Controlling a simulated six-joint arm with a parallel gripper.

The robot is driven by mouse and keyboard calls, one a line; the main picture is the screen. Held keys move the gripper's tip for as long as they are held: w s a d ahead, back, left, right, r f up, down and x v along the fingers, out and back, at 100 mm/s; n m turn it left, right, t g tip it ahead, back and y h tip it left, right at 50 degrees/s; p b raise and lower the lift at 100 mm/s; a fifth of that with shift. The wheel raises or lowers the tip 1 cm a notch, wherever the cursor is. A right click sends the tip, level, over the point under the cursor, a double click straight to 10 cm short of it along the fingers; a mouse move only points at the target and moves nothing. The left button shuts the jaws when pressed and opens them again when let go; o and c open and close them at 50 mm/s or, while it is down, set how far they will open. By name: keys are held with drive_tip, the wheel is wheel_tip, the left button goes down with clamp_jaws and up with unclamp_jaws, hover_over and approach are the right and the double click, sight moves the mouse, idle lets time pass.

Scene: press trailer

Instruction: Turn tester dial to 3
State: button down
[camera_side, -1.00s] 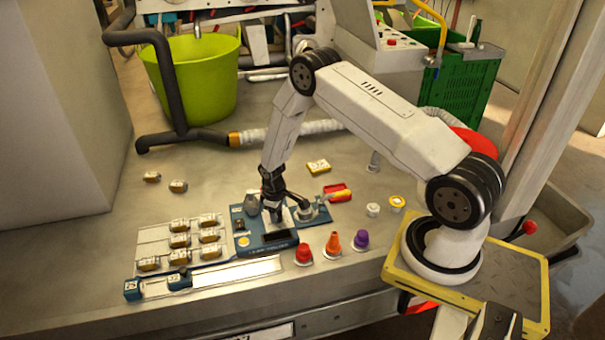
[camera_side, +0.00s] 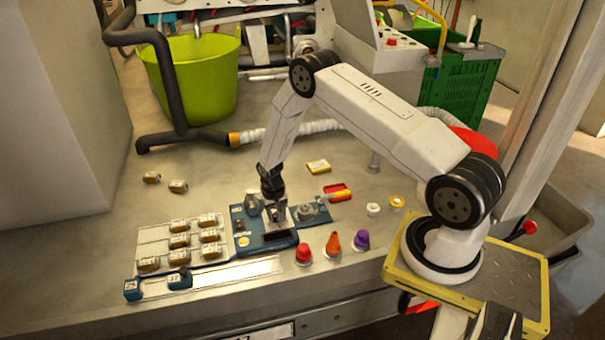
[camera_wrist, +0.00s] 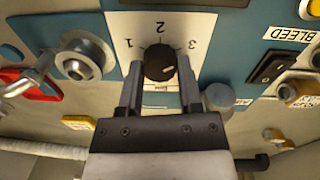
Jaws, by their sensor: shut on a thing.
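The black tester dial (camera_wrist: 160,63) sits on a white plate marked 1, 2 and 3 (camera_wrist: 124,22), on the blue tester (camera_wrist: 232,45). In the wrist view the 1 is left of the dial, the 2 beyond it, the 3 to its right. A small pale mark shows on the dial's right part; I cannot tell exactly which number it points at. My gripper (camera_wrist: 160,66) is shut on the dial, one finger on each side. In the side view my gripper (camera_side: 277,217) points down at the blue tester (camera_side: 268,243) and hides the dial.
A BLEED rocker switch (camera_wrist: 272,67) and a round metal fitting (camera_wrist: 84,57) flank the dial. A tray of small labelled parts (camera_side: 152,234) lies left of the tester. A yellow box (camera_side: 318,166) lies behind.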

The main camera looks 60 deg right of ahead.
idle(0.3)
drive_tip(key=shift+c, duration=1.4)
unclamp_jaws()
drive_tip(key=shift+w+a+r, duration=0.1)
drive_tip(key=shift+r, duration=1.85)
drive_tip(key=shift+w+a+r, duration=0.1)
drive_tip(key=shift+r, duration=1.85)
